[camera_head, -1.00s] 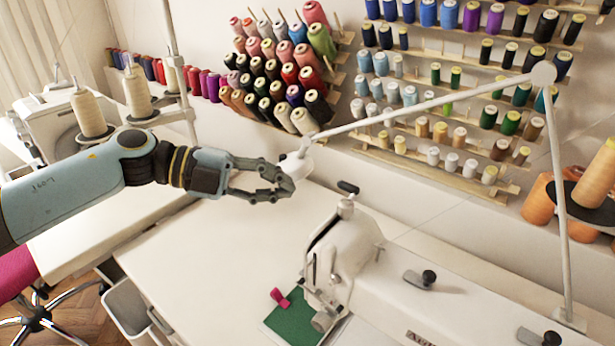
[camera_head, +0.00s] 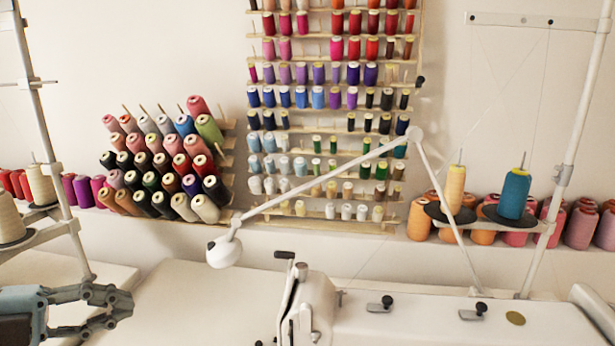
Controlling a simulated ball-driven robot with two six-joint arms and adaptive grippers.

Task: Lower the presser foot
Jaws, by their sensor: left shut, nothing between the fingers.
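The white sewing machine (camera_head: 380,322) stands at the bottom centre of the head view, cut off by the lower edge. Its rounded head end (camera_head: 312,300) has a dark-tipped lever (camera_head: 285,255) on top. The presser foot and needle area are below the frame and not visible. My left gripper (camera_head: 122,306) is at the lower left, shut and empty, well to the left of the machine head and apart from it. My right gripper is not in view.
A white jointed lamp (camera_head: 225,250) reaches over the table left of the machine head. A thread stand (camera_head: 38,235) rises behind my left gripper. Bare white table (camera_head: 200,305) lies between gripper and machine. Spool racks (camera_head: 330,225) hang on the wall behind.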

